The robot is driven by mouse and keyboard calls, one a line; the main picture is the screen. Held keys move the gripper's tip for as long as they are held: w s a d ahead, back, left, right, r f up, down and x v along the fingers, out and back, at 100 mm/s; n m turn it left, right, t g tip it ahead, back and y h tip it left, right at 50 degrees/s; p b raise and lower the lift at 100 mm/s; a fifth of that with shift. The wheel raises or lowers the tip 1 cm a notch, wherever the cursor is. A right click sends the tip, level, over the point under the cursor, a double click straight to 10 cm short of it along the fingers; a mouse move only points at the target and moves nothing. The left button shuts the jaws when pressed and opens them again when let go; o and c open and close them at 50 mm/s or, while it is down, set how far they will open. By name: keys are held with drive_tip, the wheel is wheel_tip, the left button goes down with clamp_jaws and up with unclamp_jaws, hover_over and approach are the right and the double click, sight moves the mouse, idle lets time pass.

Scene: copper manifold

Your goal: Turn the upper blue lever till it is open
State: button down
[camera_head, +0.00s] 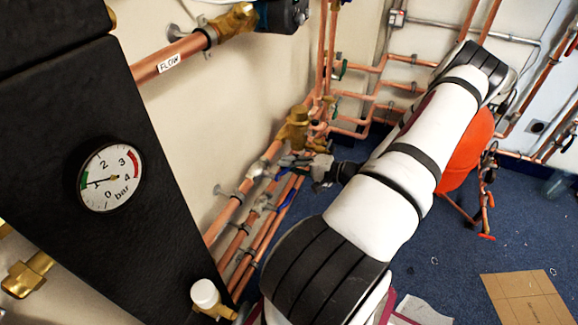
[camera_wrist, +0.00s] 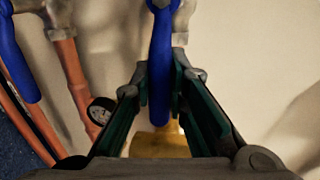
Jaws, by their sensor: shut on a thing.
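The upper blue lever (camera_wrist: 160,55) stands upright in the middle of the wrist view, at a grey metal valve fitting. My gripper (camera_wrist: 161,85) has one finger on each side of it and is shut on it. In the head view my gripper (camera_head: 290,163) is at the copper pipes along the wall, and a bit of the upper blue lever (camera_head: 283,173) shows just below the fingers. A second blue lever (camera_wrist: 16,55) is at the left of the wrist view, apart from my fingers. The held part of the lever is partly hidden by the fingers.
Copper pipes (camera_head: 228,212) run along the wall. An orange object (camera_head: 466,155) stands behind my arm. Cardboard (camera_head: 527,299) lies on the blue floor.

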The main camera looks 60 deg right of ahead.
idle(0.3)
drive_tip(key=c, duration=1.5)
unclamp_jaws()
drive_tip(key=shift+c, duration=0.2)
drive_tip(key=shift+s, duration=0.1)
drive_tip(key=v, duration=1.1)
drive_tip(key=shift+s, duration=0.4)
drive_tip(key=shift+r, duration=0.15)
